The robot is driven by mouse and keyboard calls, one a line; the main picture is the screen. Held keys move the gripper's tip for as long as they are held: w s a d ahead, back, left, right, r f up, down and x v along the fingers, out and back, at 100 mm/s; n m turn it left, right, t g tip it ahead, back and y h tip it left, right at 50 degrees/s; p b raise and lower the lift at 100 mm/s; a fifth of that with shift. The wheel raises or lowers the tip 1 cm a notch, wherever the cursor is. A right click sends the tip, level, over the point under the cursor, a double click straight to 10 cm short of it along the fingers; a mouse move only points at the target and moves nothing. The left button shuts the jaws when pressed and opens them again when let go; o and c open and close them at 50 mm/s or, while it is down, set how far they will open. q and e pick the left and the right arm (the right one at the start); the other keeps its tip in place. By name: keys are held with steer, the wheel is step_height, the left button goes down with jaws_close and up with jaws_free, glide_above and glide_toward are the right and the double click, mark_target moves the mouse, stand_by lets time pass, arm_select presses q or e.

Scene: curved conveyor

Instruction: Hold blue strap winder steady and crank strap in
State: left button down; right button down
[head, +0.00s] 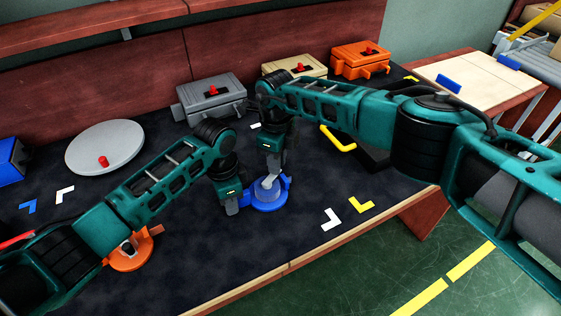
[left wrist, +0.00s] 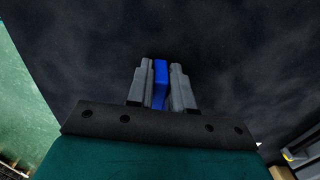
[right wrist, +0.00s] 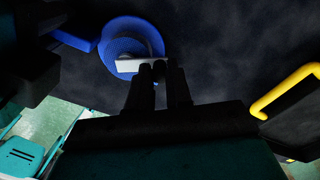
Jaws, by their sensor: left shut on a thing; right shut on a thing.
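The blue strap winder (head: 272,206) sits on the dark mat of the bench, a round blue body with a tab to its left. My left gripper (head: 237,207) is shut on that blue tab, which shows between its fingers in the left wrist view (left wrist: 161,84). My right gripper (head: 268,180) is above the winder, shut on the knob of its pale crank. In the right wrist view the ribbed blue disc (right wrist: 122,34), the pale crank arm (right wrist: 132,66) and the dark knob at the fingertips show. The strap cannot be made out.
An orange winder (head: 131,262) lies under my left arm. A grey round plate (head: 104,146) with a red knob and grey (head: 211,103), beige and orange (head: 362,59) boxes stand behind. A yellow handle (head: 337,140) lies to the right. White and yellow corner marks are near the front edge.

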steer(key=n, duration=0.1)
steer(key=a+n, duration=0.1)
steer(key=n, duration=0.1)
steer(key=a+n, duration=0.1)
steer(key=shift+w+n, duration=0.25)
steer(key=shift+n, duration=0.05)
steer(key=shift+s+a+n, duration=0.1)
steer(key=shift+a+n, duration=0.25)
steer(key=shift+n, duration=0.6)
steer(key=shift+a+n, duration=0.35)
steer(key=shift+n, duration=0.6)
steer(key=c, duration=1.1)
jaws_free()
steer(key=shift+o, duration=0.3)
steer(key=shift+d, duration=0.15)
steer(key=shift+r, duration=0.1)
steer(key=shift+w+r, duration=0.2)
steer(key=shift+r, duration=0.55)
step_height(320, 180, up, 10)
steer(key=shift+s+r, duration=0.15)
steer(key=shift+r, duration=0.05)
